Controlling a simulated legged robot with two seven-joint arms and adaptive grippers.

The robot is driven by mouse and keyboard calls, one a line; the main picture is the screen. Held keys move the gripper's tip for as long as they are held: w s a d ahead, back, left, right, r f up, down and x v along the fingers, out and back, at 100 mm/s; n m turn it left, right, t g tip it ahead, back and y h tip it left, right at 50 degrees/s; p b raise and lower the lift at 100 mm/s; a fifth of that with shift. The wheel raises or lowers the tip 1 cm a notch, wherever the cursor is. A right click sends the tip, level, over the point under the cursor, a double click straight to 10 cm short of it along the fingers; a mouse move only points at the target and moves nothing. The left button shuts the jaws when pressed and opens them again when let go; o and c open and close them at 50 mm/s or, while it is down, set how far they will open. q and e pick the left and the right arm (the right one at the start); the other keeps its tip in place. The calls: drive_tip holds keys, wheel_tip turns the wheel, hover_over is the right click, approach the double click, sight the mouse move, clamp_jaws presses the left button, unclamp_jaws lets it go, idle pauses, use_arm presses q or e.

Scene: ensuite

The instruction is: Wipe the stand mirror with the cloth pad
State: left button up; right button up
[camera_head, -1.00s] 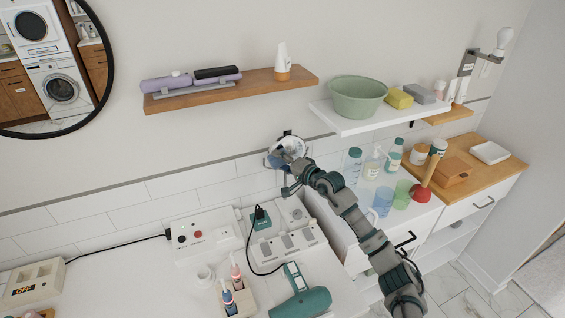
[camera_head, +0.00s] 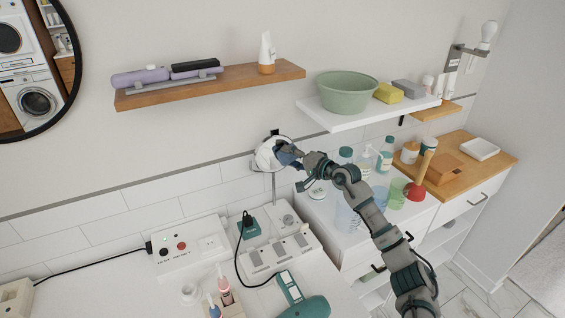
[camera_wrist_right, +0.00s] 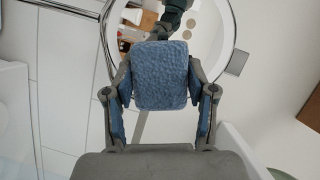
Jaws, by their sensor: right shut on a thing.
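The stand mirror (camera_head: 266,160) is small and round, on a thin stand near the wall at the back of the white counter. It also shows in the right wrist view (camera_wrist_right: 217,30), with its light rim around a reflecting face. My right gripper (camera_head: 296,157) is at the mirror's right side and is shut on the blue cloth pad (camera_head: 287,152). In the right wrist view the pad (camera_wrist_right: 160,76) sits between the fingers, in front of the lower part of the mirror. I cannot tell whether it touches the glass. My left gripper is out of view.
A white shelf (camera_head: 325,115) with a green basin (camera_head: 346,93) hangs above right of my arm. Bottles (camera_head: 385,158), cups and a red plunger (camera_head: 417,192) stand right. A power box (camera_head: 190,248) and teal hair dryer (camera_head: 300,300) lie in front.

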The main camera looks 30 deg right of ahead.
sight(281, 159)
drive_tip(key=shift+d, duration=0.3)
drive_tip(key=shift+a+r, duration=0.25)
drive_tip(key=shift+a, duration=0.2)
drive_tip(key=shift+a+p, duration=0.65)
drive_tip(key=shift+a, duration=0.25)
drive_tip(key=shift+w+a+f+p, duration=0.1)
drive_tip(key=shift+a+p, duration=0.25)
drive_tip(key=shift+a, duration=0.55)
drive_tip(key=shift+w+a+p, duration=0.1)
drive_tip(key=shift+a+p, duration=0.75)
drive_tip(key=shift+a, duration=1.05)
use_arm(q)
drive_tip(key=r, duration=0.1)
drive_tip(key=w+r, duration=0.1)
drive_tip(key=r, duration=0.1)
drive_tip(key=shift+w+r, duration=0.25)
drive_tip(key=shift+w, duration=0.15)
